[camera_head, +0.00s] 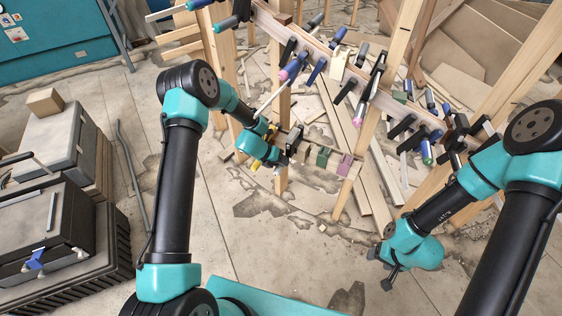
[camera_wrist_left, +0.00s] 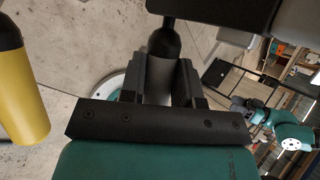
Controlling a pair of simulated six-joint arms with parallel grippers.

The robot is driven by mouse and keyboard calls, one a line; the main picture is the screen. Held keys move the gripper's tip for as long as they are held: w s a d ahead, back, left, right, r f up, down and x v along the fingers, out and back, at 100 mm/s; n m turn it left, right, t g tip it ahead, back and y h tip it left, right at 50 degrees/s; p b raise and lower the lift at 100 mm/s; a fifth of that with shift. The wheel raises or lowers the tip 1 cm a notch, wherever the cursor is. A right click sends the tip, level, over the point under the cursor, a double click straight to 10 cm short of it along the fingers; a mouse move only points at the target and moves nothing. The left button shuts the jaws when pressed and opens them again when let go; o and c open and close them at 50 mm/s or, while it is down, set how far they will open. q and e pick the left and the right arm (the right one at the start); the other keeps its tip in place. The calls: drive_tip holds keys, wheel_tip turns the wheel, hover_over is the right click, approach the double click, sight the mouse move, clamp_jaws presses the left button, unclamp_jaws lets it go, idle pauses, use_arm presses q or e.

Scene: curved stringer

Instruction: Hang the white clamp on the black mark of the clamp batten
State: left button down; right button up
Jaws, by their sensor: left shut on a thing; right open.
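My left gripper (camera_head: 290,150) is at the lower wooden rail (camera_head: 342,166), among small coloured blocks. In the left wrist view its jaws (camera_wrist_left: 158,82) are shut on a grey-and-black handle (camera_wrist_left: 162,45), apparently a clamp's. I cannot tell whether this is the white clamp; its far end is hidden. A long upper batten (camera_head: 318,44) slants down to the right and carries many clamps with black, blue, pink and green parts. Which rail is the clamp batten is unclear, and I cannot make out the black mark. My right gripper (camera_head: 381,269) is open and empty, low over the floor.
Wooden posts (camera_head: 375,110) stand around the rails and block room behind them. A yellow handle (camera_wrist_left: 22,85) is close beside my left gripper in its wrist view. Toolboxes (camera_head: 55,235) stand at the left. Loose boards lie behind; the floor (camera_head: 270,245) in front is clear.

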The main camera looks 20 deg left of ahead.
use_arm(q)
drive_tip(key=shift+f, duration=1.15)
drive_tip(key=c, duration=0.8)
unclamp_jaws()
drive_tip(key=shift+s+f, duration=0.1)
drive_tip(key=shift+s, duration=0.05)
drive_tip(key=shift+a, duration=0.15)
drive_tip(key=v, duration=1.7)
drive_tip(key=shift+r, duration=0.4)
